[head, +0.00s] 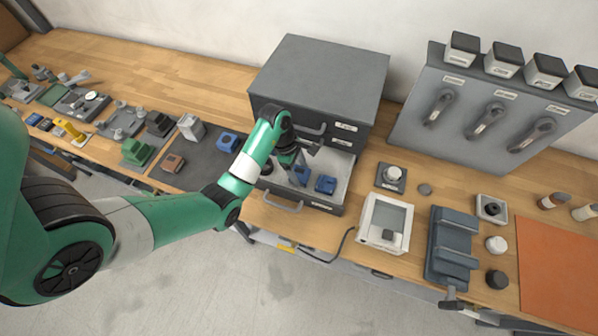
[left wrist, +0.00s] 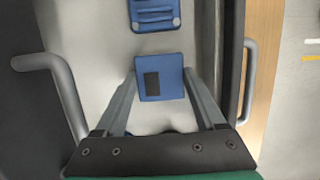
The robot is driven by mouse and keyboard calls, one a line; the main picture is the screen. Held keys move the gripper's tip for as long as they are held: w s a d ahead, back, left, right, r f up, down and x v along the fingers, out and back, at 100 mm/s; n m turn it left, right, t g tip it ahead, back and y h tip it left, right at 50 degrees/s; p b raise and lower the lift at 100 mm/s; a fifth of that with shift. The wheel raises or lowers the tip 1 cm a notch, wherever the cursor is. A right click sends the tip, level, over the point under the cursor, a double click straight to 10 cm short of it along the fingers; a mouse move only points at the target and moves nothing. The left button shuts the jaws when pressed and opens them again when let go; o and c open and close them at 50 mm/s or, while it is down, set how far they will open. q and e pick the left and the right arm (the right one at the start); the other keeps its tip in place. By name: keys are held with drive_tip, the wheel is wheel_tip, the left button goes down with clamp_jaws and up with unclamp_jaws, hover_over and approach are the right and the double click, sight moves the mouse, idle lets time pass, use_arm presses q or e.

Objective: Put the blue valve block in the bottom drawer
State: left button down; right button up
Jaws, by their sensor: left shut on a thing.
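The bottom drawer (head: 333,209) of the grey cabinet is pulled open. My left gripper (head: 299,168) reaches down into it from the left. In the left wrist view, the left gripper (left wrist: 161,78) is shut on a blue valve block (left wrist: 172,68) with a dark rectangle on its face. The held block (head: 302,176) shows partly in the head view, inside the drawer's outline; whether it touches the floor is unclear. Another blue block (head: 325,184) lies in the drawer to its right, and it also shows in the left wrist view (left wrist: 154,14). My right gripper is not in view.
The cabinet (head: 318,75) has closed drawers above the open one, with a handle (head: 310,130) close by the gripper. A blue part (head: 228,141) sits on the dark mat to the left. A white device (head: 383,223) stands to the right of the drawer.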

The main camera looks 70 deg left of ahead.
use_arm(q)
drive_tip(key=shift+f, duration=0.1)
unclamp_jaws()
drive_tip(key=shift+r, duration=0.25)
drive_tip(key=p+v, duration=0.3)
drive_tip(key=v, duration=0.2)
drive_tip(key=shift+r, duration=0.35)
drive_tip(key=p+v, duration=0.6)
drive_tip(key=shift+p, duration=0.3)
